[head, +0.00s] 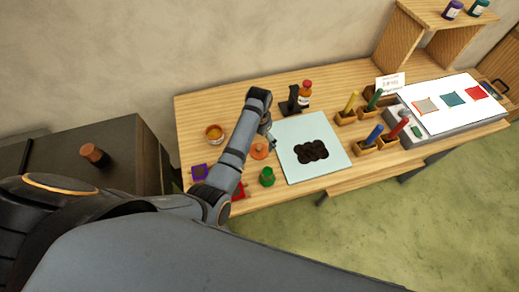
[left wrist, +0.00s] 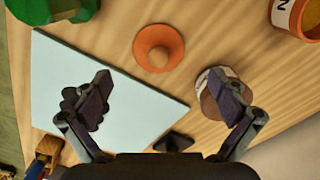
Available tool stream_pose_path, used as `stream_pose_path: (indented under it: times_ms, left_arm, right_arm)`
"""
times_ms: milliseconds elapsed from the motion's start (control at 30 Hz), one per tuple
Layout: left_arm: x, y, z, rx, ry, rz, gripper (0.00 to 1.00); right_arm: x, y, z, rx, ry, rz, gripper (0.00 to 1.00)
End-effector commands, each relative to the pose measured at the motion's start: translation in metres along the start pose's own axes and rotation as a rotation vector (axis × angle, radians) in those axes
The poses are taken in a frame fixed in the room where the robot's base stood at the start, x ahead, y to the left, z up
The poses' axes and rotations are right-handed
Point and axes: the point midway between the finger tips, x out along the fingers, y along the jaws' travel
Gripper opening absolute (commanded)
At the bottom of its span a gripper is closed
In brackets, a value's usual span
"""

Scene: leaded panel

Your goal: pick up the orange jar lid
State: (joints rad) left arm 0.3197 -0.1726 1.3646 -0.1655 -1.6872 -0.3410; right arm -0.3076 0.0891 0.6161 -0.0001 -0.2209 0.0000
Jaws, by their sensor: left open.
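The orange jar lid (head: 259,151) lies on the wooden table, left of the pale blue mat. In the left wrist view the lid (left wrist: 158,47) is round, with a raised knob in its middle. My left gripper (head: 271,139) is above the table close to the lid, and the arm partly hides that area. In the left wrist view the left gripper (left wrist: 161,100) has its two fingers wide apart with nothing between them. The lid shows beyond the fingertips, roughly centred between them and apart from them. My right gripper is not in view.
The pale blue mat (head: 328,165) bears dark pieces. Marker holders (head: 367,149) are right.

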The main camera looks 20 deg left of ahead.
Motion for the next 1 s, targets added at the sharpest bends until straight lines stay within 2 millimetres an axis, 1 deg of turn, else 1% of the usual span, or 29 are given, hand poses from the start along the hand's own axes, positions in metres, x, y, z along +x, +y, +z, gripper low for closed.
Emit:
stream_pose_path:
  times_ms: [100,167,300,400,433,533,667,700,1000]
  left_arm:
    - [0.002,0.0,0.0,0.0,0.0,0.0,0.97]
    - [0.007,0.001,0.0,0.001,-0.003,0.001,0.97]
    - [0.029,0.003,-0.002,0.002,-0.004,0.001,0.97]
    - [0.046,0.003,-0.002,0.001,-0.003,0.0,0.97]
    - [0.049,0.003,-0.002,0.001,-0.002,0.0,0.97]
    - [0.053,0.003,-0.002,0.0,0.0,0.0,0.97]
    - [0.053,0.003,-0.002,0.0,0.001,0.0,0.97]
    - [0.053,0.003,-0.002,0.0,0.001,0.0,0.95]
    - [0.053,0.003,-0.002,0.001,0.0,0.001,0.55]
  right_arm:
    - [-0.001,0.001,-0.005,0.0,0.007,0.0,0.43]
    - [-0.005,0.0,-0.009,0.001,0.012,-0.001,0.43]
    - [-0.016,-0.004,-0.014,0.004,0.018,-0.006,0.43]
    - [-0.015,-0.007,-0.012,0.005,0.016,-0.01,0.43]
    - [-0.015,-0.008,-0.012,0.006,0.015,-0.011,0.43]
    - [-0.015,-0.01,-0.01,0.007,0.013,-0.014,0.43]
    - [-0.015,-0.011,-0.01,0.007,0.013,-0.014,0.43]
    - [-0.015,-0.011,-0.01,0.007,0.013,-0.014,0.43]
    - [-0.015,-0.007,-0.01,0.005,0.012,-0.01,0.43]
